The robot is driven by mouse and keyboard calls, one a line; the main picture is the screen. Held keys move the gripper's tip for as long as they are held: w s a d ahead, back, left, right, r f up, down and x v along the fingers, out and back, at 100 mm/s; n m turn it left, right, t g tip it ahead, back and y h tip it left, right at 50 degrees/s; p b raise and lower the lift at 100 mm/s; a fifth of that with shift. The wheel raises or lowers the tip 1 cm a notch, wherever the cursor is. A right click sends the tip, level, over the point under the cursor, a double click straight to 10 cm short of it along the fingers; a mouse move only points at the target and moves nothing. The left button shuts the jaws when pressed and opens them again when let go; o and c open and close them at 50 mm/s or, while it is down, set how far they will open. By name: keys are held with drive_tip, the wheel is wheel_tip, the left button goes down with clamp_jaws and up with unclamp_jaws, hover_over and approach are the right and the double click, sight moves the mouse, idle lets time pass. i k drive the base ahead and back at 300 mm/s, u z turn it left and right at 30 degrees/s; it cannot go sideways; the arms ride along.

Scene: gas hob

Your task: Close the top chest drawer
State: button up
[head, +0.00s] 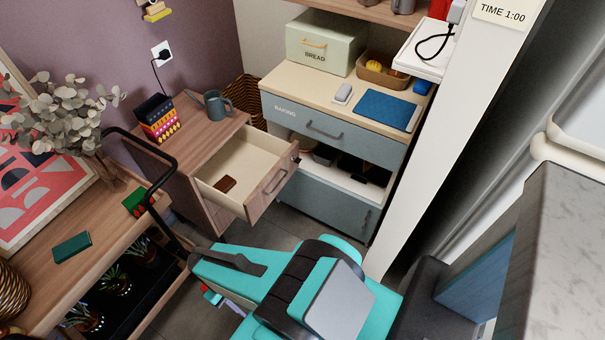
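The wooden chest (193,150) stands against the purple wall, left of centre. Its top drawer (230,195) is pulled well out toward the lower right. The drawer has a cream inside, a wooden front and a bar handle (274,181). A small brown item (225,184) lies flat in it. My turquoise and black arm crosses the bottom of the view, nearer the camera than the drawer. My gripper's fingers cannot be made out, so I cannot see whether they touch anything.
A trolley (100,225) with a black rail stands at left. A watering can (214,104) and a patterned pot (157,118) stand on the chest. Some floor (285,224) shows below the chest drawer.

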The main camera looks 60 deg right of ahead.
sight(261, 164)
drive_tip(key=u, duration=0.75)
drive_tip(key=k, duration=0.15)
drive_tip(key=z, duration=2.55)
drive_tip(key=k, duration=0.5)
drive_tip(key=u, duration=0.45)
drive_tip(key=i, duration=0.5)
drive_tip(key=z, duration=0.05)
